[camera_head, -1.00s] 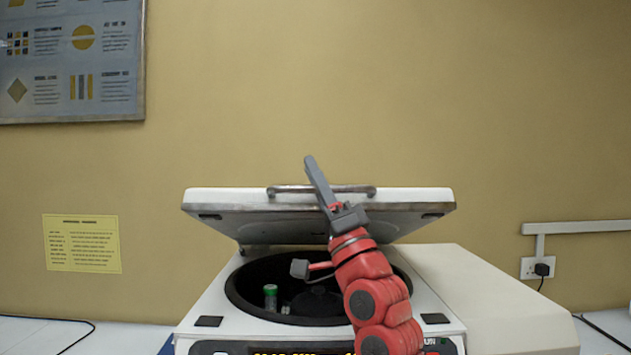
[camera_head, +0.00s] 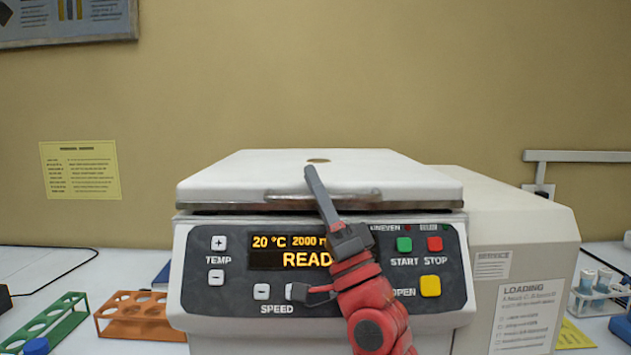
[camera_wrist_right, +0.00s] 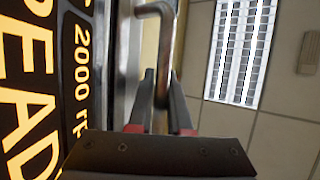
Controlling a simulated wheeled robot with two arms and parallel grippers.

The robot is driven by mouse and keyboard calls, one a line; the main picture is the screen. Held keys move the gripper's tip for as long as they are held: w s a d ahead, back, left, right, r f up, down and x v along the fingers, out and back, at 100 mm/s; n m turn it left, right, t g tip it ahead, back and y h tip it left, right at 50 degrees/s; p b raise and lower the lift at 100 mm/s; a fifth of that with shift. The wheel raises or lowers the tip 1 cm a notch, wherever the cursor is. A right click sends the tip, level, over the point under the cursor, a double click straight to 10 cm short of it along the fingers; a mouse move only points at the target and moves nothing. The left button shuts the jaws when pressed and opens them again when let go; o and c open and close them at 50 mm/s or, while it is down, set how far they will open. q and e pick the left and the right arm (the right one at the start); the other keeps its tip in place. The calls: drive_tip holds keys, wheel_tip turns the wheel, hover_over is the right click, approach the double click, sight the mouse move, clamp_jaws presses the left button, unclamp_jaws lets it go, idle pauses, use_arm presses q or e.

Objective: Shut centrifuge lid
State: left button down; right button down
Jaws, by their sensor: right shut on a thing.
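The centrifuge (camera_head: 330,322) stands on the bench, with its display lit and reading "READ", partly covered by my arm. Its white lid (camera_head: 250,172) lies almost flat over the body and hides the bowl. A thin dark gap shows under the lid's front edge; I cannot tell whether it is latched. My right gripper (camera_head: 311,177) is at the lid's front edge, shut on the metal handle (camera_head: 285,194). In the right wrist view the handle (camera_wrist_right: 167,35) runs down between the fingers (camera_wrist_right: 160,92). My left gripper is not in view.
An orange rack (camera_head: 138,318) and a green rack (camera_head: 48,322) stand left of the centrifuge. A rack of tubes (camera_head: 597,290) stands at the right. The beige side housing (camera_head: 510,225) adjoins the centrifuge. Space above the lid is clear.

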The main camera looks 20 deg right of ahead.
drive_tip(key=shift+s+a, duration=0.1)
drive_tip(key=shift+s, duration=0.1)
drive_tip(key=c, duration=1.1)
unclamp_jaws()
drive_tip(key=shift+s+r, duration=0.2)
drive_tip(key=shift+s, duration=0.1)
drive_tip(key=shift+w, duration=0.15)
